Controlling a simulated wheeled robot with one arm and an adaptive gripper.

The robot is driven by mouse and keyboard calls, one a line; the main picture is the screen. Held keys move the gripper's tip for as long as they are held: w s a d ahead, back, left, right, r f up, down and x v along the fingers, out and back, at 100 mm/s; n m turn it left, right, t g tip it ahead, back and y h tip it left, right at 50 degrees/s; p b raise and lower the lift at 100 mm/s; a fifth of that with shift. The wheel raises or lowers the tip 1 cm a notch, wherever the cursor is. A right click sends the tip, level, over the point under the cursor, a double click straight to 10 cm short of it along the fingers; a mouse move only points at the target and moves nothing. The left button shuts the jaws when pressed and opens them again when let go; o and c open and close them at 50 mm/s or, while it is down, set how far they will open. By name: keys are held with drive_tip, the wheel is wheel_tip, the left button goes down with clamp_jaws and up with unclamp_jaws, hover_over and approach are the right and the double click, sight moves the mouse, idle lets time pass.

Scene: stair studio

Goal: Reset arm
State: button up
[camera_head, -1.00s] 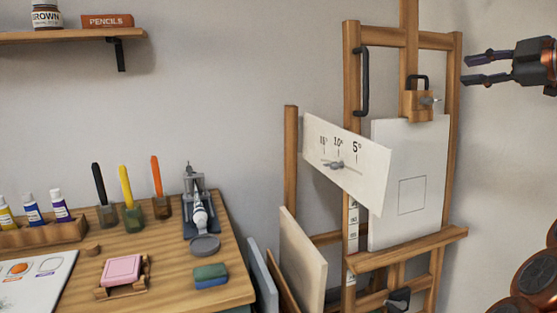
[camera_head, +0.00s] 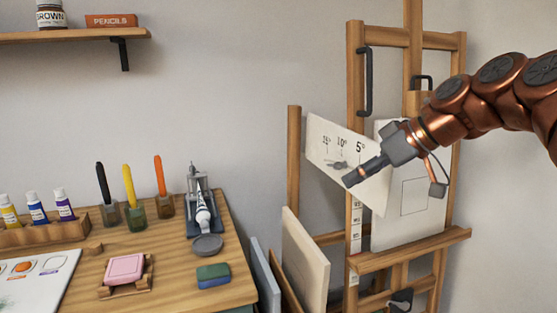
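My gripper (camera_head: 352,174) is in front of the wooden easel (camera_head: 357,70), with its fingers pointing left and down. It overlaps the white angle plate (camera_head: 320,138) marked 15, 10 and 5, and partly covers the plate's small knob. Contact with the plate cannot be told. The fingers are seen nearly side-on, so their opening does not show. My copper arm comes in from the right and hides part of the easel top and its clamp. The white canvas (camera_head: 420,220) with a drawn square stands on the easel, partly covered by my gripper.
A wooden desk (camera_head: 175,275) at left holds paint tubes (camera_head: 37,207), upright markers (camera_head: 130,185), a pink block (camera_head: 125,268), a sponge (camera_head: 213,275) and a tube in a grey stand (camera_head: 200,205). A shelf (camera_head: 75,36) hangs above. Panels (camera_head: 305,260) lean beside the easel.

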drive_tip(key=s+a+f+m+g+h, duration=0.2)
drive_tip(key=s+f, duration=0.5)
drive_tip(key=f, duration=0.1)
drive_tip(key=s+a+f+m+g+h, duration=0.1)
drive_tip(key=s+a+f+m+g, duration=0.1)
drive_tip(key=s+f, duration=0.5)
drive_tip(key=s+d+f+m+g+h, duration=0.2)
drive_tip(key=s+d+f+m, duration=0.1)
drive_tip(key=s+f, duration=0.55)
drive_tip(key=s+d+f+m+g+h, duration=0.2)
drive_tip(key=s+d+f+h, duration=0.3)
drive_tip(key=s, duration=0.7)
wheel_tip(320, 180, down, 12)
drive_tip(key=w+a+y+b, duration=0.1)
drive_tip(key=w+y+b, duration=0.1)
drive_tip(key=b, duration=0.8)
wheel_tip(320, 180, up, 26)
drive_tip(key=t+p, duration=0.1)
drive_tip(key=p, duration=2.3)
drive_tip(key=shift+s+a, duration=0.2)
drive_tip(key=shift+s, duration=0.15)
drive_tip(key=shift+a, duration=0.1)
